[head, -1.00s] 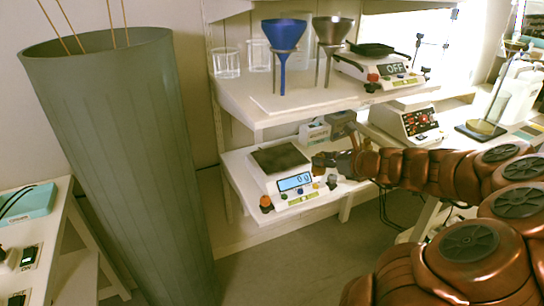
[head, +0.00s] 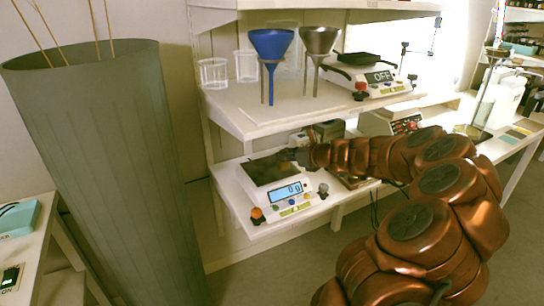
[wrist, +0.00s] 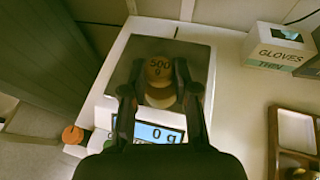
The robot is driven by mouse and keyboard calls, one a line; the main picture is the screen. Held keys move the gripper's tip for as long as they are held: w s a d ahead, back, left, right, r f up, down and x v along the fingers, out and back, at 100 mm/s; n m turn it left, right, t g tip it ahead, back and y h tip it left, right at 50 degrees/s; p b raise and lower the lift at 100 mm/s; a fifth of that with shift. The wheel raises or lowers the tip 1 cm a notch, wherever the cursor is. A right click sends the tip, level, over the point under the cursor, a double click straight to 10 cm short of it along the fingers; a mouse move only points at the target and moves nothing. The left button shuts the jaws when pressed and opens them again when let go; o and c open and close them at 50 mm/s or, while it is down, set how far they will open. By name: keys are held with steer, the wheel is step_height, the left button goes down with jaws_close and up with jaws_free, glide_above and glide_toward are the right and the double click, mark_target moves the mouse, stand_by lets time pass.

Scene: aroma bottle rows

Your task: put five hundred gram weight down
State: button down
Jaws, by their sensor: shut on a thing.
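The five hundred gram weight (wrist: 159,72) is a brass-coloured piece marked "500 g", seen between the fingers of my gripper (wrist: 160,97) in the wrist view. My gripper is shut on it. In the wrist view the weight is over the dark pan (wrist: 196,62) of the scale. The scale (head: 263,215) stands on the lower shelf in the head view, and its display (head: 287,192) reads 0 g. In the head view my gripper (head: 296,157) is at the right side of the pan, and the weight cannot be made out there.
A box labelled gloves (wrist: 279,47) and a wooden tray (wrist: 272,135) lie right of the scale. Above is a shelf (head: 240,118) with a blue funnel (head: 270,45), a metal funnel (head: 319,40) and beakers. A tall grey bin (head: 95,170) stands at left.

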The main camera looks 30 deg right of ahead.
steer(key=w, duration=0.4)
steer(key=w+a, duration=0.1)
steer(key=w, duration=0.1)
steer(key=shift+w+a+r, duration=0.1)
steer(key=shift+w, duration=0.15)
steer(key=shift+f+b, duration=0.6)
steer(key=shift+f, duration=1.15)
steer(key=c, duration=0.9)
jaws_free()
steer(key=shift+f, duration=0.15)
steer(key=shift+s+r, duration=0.2)
steer(key=shift+r, duration=0.05)
steer(key=shift+p+v, duration=0.45)
steer(key=shift+v, duration=3.05)
